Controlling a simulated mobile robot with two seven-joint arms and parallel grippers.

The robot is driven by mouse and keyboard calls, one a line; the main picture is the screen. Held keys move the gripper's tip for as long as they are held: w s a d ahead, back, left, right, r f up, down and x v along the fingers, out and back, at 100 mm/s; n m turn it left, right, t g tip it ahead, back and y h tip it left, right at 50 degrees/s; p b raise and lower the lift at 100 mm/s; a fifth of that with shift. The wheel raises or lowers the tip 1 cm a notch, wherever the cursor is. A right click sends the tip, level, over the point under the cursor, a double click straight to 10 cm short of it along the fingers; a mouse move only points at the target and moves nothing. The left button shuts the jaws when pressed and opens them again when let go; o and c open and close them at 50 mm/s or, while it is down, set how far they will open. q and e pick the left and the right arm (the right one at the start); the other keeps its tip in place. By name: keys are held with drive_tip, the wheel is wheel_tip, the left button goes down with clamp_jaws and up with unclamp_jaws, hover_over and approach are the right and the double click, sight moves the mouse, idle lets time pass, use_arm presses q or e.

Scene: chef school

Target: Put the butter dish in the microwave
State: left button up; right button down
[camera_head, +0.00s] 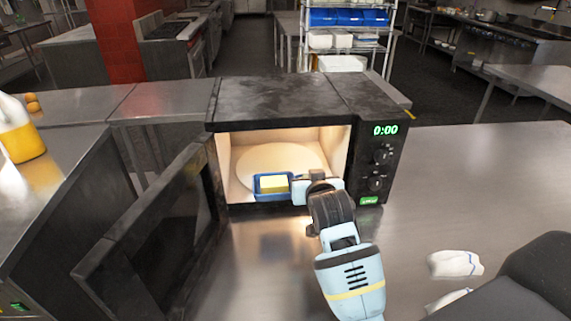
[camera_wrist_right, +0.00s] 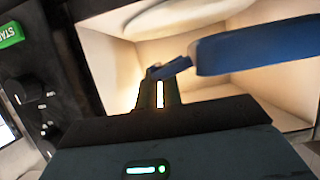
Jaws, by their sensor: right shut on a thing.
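The microwave (camera_head: 283,103) stands on the steel counter with its door (camera_head: 165,240) swung open to the left. Its lit inside holds a round pale turntable (camera_head: 280,160). The butter dish (camera_head: 256,189) is blue with a yellow block of butter (camera_head: 273,184) in it, at the front of the microwave's opening. My right gripper (camera_head: 299,190) is shut on the right end of the dish. In the right wrist view the blue dish (camera_wrist_right: 240,48) reaches from the fingertips (camera_wrist_right: 160,85) into the opening. My left gripper is not in view.
The microwave's control panel (camera_head: 377,165) is to the right of the opening. A crumpled white cloth (camera_head: 455,263) lies on the counter at right. A yellow bottle (camera_head: 20,135) stands on the left counter. The counter right of the microwave is mostly clear.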

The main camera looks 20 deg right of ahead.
drive_tip(key=w, duration=0.3)
drive_tip(key=w+d, duration=0.1)
drive_tip(key=w, duration=0.5)
drive_tip(key=shift+w+d+f, duration=0.15)
drive_tip(key=shift+w+f, duration=0.1)
drive_tip(key=shift+f, duration=0.1)
drive_tip(key=x, duration=0.3)
drive_tip(key=shift+w+b, duration=0.4)
drive_tip(key=shift+w, duration=0.1)
drive_tip(key=shift+w+b, duration=0.3)
drive_tip(key=shift+w, duration=0.2)
drive_tip(key=shift+w+r, duration=0.1)
drive_tip(key=shift+r, duration=0.15)
drive_tip(key=shift+w+f, duration=0.15)
drive_tip(key=shift+w, duration=0.15)
wheel_tip(320, 180, down, 4)
drive_tip(key=b, duration=0.2)
drive_tip(key=shift+b, duration=0.3)
drive_tip(key=shift+s+r, duration=0.1)
drive_tip(key=shift+r, duration=0.35)
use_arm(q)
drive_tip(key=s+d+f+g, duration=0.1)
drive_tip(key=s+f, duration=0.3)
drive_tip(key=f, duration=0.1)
use_arm(e)
drive_tip(key=shift+f, duration=0.1)
